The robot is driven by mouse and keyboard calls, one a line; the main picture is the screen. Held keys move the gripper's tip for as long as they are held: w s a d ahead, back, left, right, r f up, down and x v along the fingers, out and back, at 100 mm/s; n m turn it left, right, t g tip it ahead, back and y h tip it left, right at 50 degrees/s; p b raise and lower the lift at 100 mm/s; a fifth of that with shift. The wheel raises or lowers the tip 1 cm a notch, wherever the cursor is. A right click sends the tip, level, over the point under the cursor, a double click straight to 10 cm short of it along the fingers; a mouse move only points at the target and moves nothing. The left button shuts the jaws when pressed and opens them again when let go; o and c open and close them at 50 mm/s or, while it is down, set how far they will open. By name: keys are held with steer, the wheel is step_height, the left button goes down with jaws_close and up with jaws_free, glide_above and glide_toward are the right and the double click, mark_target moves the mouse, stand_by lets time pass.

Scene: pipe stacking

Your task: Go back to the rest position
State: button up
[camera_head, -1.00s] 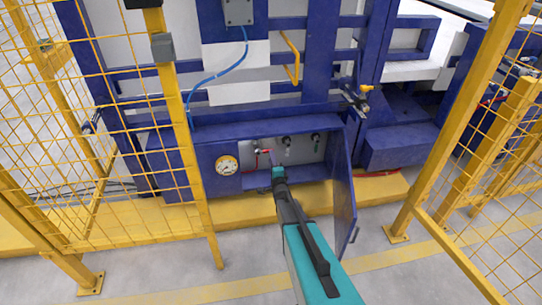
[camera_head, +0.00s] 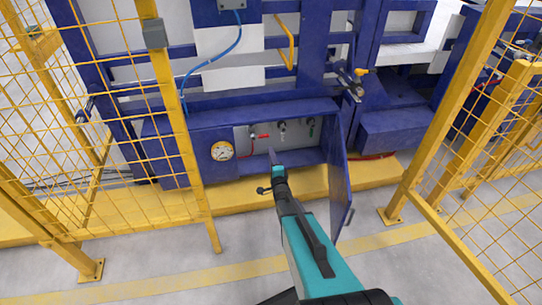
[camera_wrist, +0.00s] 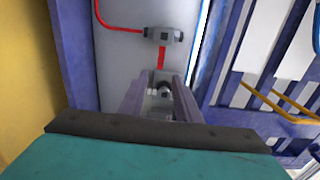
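My gripper (camera_head: 272,156) is at the mouth of an open blue cabinet, below the red-handled valve (camera_head: 263,136) in the head view. In the wrist view its two grey fingers (camera_wrist: 160,98) stand apart. A small round grey fitting (camera_wrist: 164,90) shows between them; I cannot tell its depth, and nothing looks clamped. The valve's grey body (camera_wrist: 163,35) and red handle (camera_wrist: 160,57) are ahead of the fingertips in the wrist view, and the handle looks clear of them. My teal arm reaches up from the bottom of the head view.
The cabinet door (camera_head: 341,178) hangs open just right of my arm. A round gauge (camera_head: 222,151) sits left of the opening. Yellow mesh fences (camera_head: 110,120) stand on both sides. A yellow step (camera_head: 240,195) runs below, with floor in front.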

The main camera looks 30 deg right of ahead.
stand_by(0.4)
steer(key=a+r+n+y+p, duration=0.1)
steer(key=a+r+y+p, duration=0.1)
steer(key=a+r+p, duration=0.55)
steer(key=s+a+f+n+g+y+p, duration=0.1)
steer(key=s+a+f+n+g+p, duration=0.25)
steer(key=s+a+p, duration=0.45)
steer(key=s+a+f+n+g+y+p, duration=0.1)
steer(key=s+a+f+n+g+p, duration=0.3)
steer(key=s, duration=0.6)
steer(key=s+a+f+n+g+p, duration=0.1)
steer(key=s+a+n+g+p, duration=0.15)
steer(key=s+g, duration=0.6)
steer(key=s+r+n+g, duration=0.1)
steer(key=s+n+g, duration=0.2)
steer(key=s, duration=0.8)
steer(key=s+a+r+n+g, duration=0.1)
steer(key=s+r+n+g, duration=0.1)
steer(key=s+n, duration=0.5)
steer(key=s+g, duration=0.1)
steer(key=s, duration=0.3)
steer(key=shift+s+a+r+g+b, duration=0.15)
steer(key=shift+s+a+g+b, duration=0.05)
steer(key=shift+g+b, duration=0.2)
